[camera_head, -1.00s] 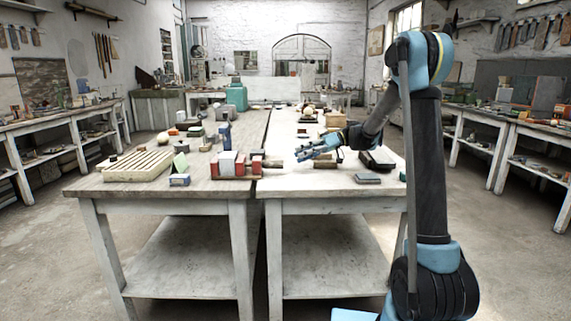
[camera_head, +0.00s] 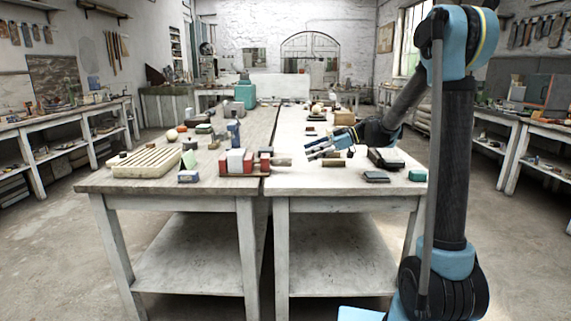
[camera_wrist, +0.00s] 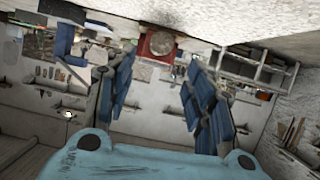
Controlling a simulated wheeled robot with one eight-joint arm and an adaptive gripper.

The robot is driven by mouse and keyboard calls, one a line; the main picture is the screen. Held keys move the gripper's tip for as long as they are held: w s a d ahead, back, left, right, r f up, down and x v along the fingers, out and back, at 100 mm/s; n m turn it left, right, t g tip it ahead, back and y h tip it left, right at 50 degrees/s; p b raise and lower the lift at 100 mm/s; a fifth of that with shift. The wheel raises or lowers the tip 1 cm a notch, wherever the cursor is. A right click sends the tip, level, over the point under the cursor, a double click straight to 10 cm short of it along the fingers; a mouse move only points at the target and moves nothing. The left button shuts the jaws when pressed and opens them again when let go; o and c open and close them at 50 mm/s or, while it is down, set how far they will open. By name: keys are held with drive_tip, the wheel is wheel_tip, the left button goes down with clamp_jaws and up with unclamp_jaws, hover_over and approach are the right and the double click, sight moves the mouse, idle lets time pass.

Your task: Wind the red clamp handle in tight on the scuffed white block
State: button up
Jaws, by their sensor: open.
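The red clamp (camera_head: 224,169) stands near the front edge of the table, left of my gripper. The white block (camera_head: 236,161) sits between its red parts; scuffs are too small to make out. A grey-brown handle end (camera_head: 283,162) sticks out to the right of the clamp. My gripper (camera_head: 312,151) is open and empty, right of the handle and apart from it. In the wrist view the red clamp (camera_wrist: 145,42) and its round grey-brown end (camera_wrist: 161,44) lie ahead, between the open blue fingers (camera_wrist: 160,80) and beyond them.
A slatted wooden rack (camera_head: 145,163) and a small blue-grey box (camera_head: 188,176) are left of the clamp. A blue upright item (camera_head: 233,131) stands behind it. A dark case (camera_head: 386,159), a flat dark block (camera_head: 376,177) and a green block (camera_head: 417,176) lie to the right.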

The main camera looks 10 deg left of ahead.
sight(285, 161)
drive_tip(key=x, duration=1.1)
drive_tip(key=shift+a+f, duration=0.15)
drive_tip(key=shift+f, duration=0.05)
drive_tip(key=c, duration=1.1)
drive_tip(key=shift+o, duration=0.2)
drive_tip(key=shift+s+a, duration=0.1)
drive_tip(key=shift+a, duration=0.15)
drive_tip(key=shift+d, duration=0.2)
